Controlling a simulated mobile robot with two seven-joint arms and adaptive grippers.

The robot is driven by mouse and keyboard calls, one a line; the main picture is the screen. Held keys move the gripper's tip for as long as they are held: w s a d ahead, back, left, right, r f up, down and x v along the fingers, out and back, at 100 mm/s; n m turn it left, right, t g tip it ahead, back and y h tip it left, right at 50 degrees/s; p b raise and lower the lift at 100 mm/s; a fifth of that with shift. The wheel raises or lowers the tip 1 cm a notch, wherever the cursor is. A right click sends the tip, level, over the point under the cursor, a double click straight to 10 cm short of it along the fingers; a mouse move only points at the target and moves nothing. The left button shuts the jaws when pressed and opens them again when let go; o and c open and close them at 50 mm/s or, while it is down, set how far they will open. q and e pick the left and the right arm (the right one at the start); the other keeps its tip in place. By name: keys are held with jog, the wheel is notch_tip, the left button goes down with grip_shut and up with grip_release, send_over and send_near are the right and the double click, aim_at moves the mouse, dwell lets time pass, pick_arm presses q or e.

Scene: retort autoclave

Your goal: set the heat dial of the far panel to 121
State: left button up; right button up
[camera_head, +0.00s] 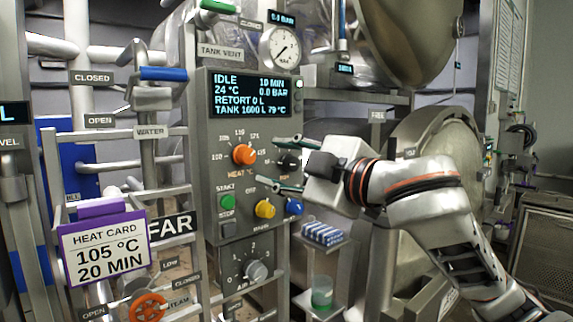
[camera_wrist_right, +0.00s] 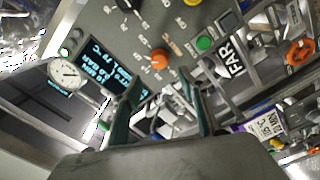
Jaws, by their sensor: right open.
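The far panel (camera_head: 262,212) carries the orange heat dial (camera_head: 243,154), ringed by small numbers with 121 at its upper right. I cannot tell which mark its pointer is on. The dial also shows in the right wrist view (camera_wrist_right: 159,59), beyond the fingertips. My right gripper (camera_head: 277,163) is open and empty, just right of the heat dial and apart from it, with its fingers pointing at the panel. It also shows in the wrist view (camera_wrist_right: 160,78). My left gripper is not in view.
A black knob (camera_head: 288,161) is partly behind my right gripper. A yellow knob (camera_head: 265,209), a blue knob (camera_head: 294,206) and a green button (camera_head: 227,202) sit below the dial. The display (camera_head: 250,95) reads IDLE. A heat card (camera_head: 105,248) at left reads 105 °C, 20 MIN.

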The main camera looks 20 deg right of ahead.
jog(key=shift+v, duration=1.15)
jog(key=w+a+f+m+g, duration=0.1)
jog(key=w+f+m, duration=0.25)
jog(key=f, duration=1.25)
jog(key=w+f+m+g, duration=0.25)
jog(key=w+f, duration=0.25)
jog(key=f, duration=1)
jog(key=s+d+f+m+h, duration=0.1)
jog(key=s+f+m, duration=0.15)
jog(key=f, duration=0.75)
jog(key=s+d+f+m+h, duration=0.1)
jog(key=s+f, duration=0.3)
jog(key=f, duration=0.6)
jog(key=s+d+f+m+g+h, duration=0.2)
jog(key=s+f+g, duration=0.1)
jog(key=s+f, duration=1.9)
jog(key=shift+d+f, duration=0.3)
jog(key=shift+f, duration=0.05)
jog(key=shift+m, duration=0.25)
